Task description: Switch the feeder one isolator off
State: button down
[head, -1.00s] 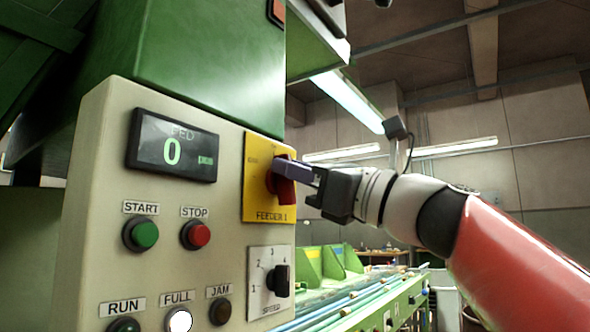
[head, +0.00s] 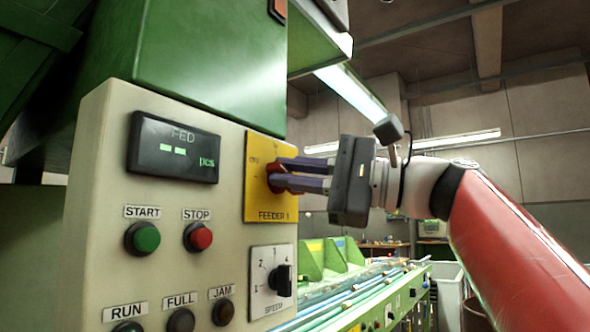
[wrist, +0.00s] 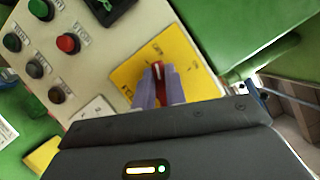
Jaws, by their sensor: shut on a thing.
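The feeder one isolator is a red rotary handle (head: 274,177) on a yellow plate (head: 257,206) marked FEEDER 1, on the right side of the beige control panel. My gripper (head: 280,175) reaches it from the right, with its two purple fingers on either side of the handle. In the wrist view, the red handle (wrist: 158,70) shows between the fingertips (wrist: 159,76), and the fingers are shut on it. The fingers hide part of the handle. The display (head: 174,147) above the START button shows FED with dashes and pcs.
Green START (head: 143,237) and red STOP (head: 197,236) buttons are left of the isolator. A black speed knob (head: 281,280) sits just below it. The RUN, FULL and JAM lamps look dark. A green housing (head: 210,70) overhangs the panel; open space lies to the right.

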jog(key=shift+f+n+g+h, duration=0.2)
jog(key=shift+n+h, duration=0.2)
jog(key=shift+n, duration=0.75)
jog(key=shift+f+n+g+h, duration=0.15)
jog(key=shift+n+h, duration=0.25)
jog(key=shift+n, duration=0.75)
jog(key=shift+g, duration=0.25)
jog(key=c, duration=1.4)
grip_release()
jog(key=shift+w, duration=0.1)
jog(key=shift+c, duration=0.2)
jog(key=v, duration=0.7)
jog(key=shift+s+d, duration=0.2)
jog(key=shift+d, duration=0.1)
